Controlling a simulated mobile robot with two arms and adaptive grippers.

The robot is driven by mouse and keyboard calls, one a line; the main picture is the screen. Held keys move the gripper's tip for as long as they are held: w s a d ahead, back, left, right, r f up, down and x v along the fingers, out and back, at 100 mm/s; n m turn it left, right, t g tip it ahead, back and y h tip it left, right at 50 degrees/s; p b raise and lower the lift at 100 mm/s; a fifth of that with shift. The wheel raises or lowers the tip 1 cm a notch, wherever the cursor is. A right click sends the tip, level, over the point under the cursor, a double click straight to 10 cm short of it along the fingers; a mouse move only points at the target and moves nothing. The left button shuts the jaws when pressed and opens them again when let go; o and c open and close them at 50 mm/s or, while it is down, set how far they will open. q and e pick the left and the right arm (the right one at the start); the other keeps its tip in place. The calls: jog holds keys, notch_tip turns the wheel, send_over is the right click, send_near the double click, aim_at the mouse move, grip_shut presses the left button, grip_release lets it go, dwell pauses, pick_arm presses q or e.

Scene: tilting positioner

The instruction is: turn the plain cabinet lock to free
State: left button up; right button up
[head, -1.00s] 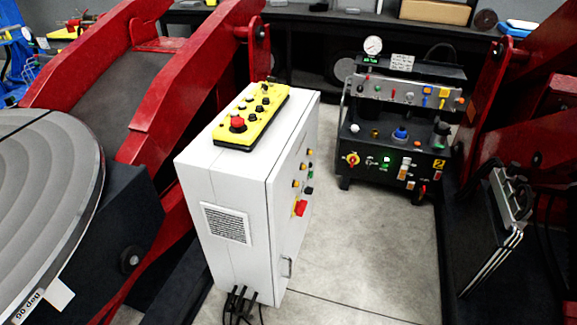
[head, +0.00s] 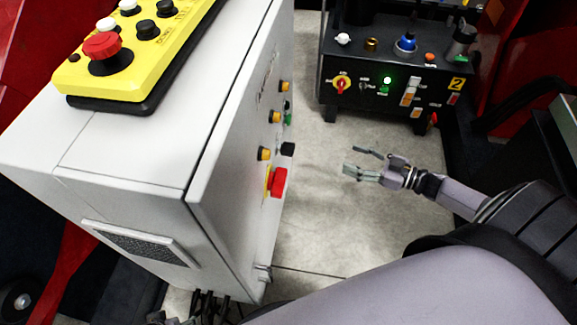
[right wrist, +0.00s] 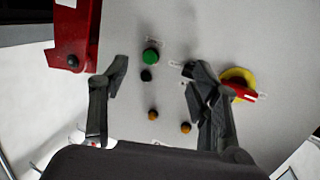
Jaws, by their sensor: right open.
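The white cabinet (head: 235,150) stands left of centre in the head view, its door facing right. A black knob (head: 288,149) juts from the door beside a red switch handle (head: 278,182) on a yellow plate. The black knob also shows in the right wrist view (right wrist: 188,70), partly behind a finger; it may be the plain lock, but its setting is unreadable. My right gripper (head: 354,160) is open and empty, apart from the door and to its right, fingers toward it. A small grey part at the bottom edge may be my left gripper (head: 165,318); its jaws are unclear.
Orange buttons (right wrist: 152,115) and a green button (right wrist: 151,56) share the door. A yellow control box (head: 130,60) lies on the cabinet top. A black console (head: 385,70) stands behind. Clear floor lies between door and right gripper.

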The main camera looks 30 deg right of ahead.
notch_tip(320, 180, up, 4)
jog(key=s+a+f+n+g+y+b, duration=0.1)
jog(key=s+a+n+g+y+b, duration=0.1)
jog(key=a+n+y+b, duration=0.15)
jog(key=y, duration=0.1)
send_near(289, 148)
jog(key=shift+g, duration=0.4)
jog(key=x, duration=0.9)
jog(key=shift+w+d+f+b, duration=0.1)
jog(key=shift+w+b, duration=0.15)
jog(key=shift+b, duration=0.1)
pick_arm(q)
jog(key=v, duration=0.8)
jog(key=shift+w+r+t, duration=0.25)
jog(key=shift+w+t, duration=0.05)
pick_arm(e)
jog(key=shift+w+a, duration=0.25)
jog(key=shift+a, duration=0.15)
pick_arm(q)
jog(key=shift+a, duration=0.15)
pick_arm(e)
jog(key=shift+c, duration=0.6)
pick_arm(q)
jog(key=shift+w, duration=0.15)
pick_arm(e)
jog(key=c, duration=1)
